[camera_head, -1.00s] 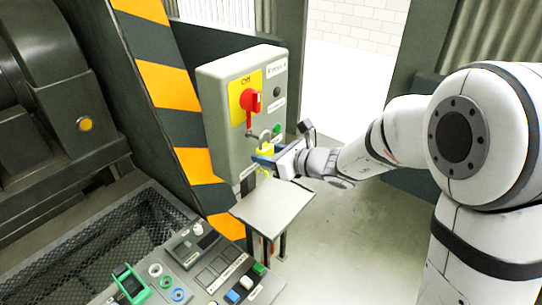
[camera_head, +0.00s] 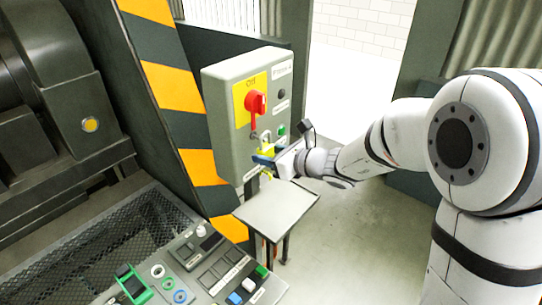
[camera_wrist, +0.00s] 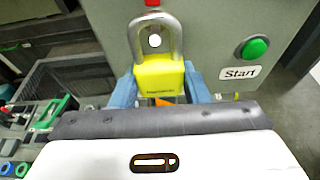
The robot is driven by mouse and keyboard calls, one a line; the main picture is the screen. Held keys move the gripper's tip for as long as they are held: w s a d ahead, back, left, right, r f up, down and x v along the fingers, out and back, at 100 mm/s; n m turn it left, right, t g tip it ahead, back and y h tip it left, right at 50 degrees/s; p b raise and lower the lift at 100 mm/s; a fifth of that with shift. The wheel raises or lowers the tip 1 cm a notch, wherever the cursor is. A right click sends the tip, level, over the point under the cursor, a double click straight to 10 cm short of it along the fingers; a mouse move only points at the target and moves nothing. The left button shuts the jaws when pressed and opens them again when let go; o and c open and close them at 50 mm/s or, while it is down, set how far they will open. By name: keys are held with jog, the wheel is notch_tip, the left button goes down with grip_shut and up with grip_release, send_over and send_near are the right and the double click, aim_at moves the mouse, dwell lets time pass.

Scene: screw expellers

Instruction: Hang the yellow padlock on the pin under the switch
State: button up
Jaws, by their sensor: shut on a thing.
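The yellow padlock (camera_wrist: 160,82) is held upright between the blue fingers of my gripper (camera_wrist: 160,92), with its steel shackle up. In the head view, the padlock (camera_head: 266,148) and my gripper (camera_head: 266,157) are close in front of the grey switch box. The pin (camera_wrist: 154,41) has a pale round end that shows inside the shackle's loop in the wrist view. I cannot tell whether the shackle is around the pin or only in front of it. The red switch (camera_head: 255,102) on its yellow plate is above, its handle pointing down.
The green Start button (camera_wrist: 255,48) is right of the padlock on the box (camera_head: 222,112). A small grey shelf (camera_head: 277,208) is below my gripper. A control panel (camera_head: 208,265) with several buttons and a striped post (camera_head: 185,95) stand to the left.

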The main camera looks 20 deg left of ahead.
jog(key=shift+w+a+b, duration=0.2)
jog(key=shift+a, duration=0.35)
jog(key=shift+w+a+b, duration=0.2)
jog(key=shift+a, duration=0.3)
jog(key=shift+f+b, duration=0.7)
jog(key=shift+b, duration=0.2)
dwell(0.5)
jog(key=o, duration=1)
jog(key=shift+c, duration=0.5)
jog(key=o, duration=0.4)
jog(key=shift+p+v, duration=0.65)
jog(key=shift+v, duration=4.35)
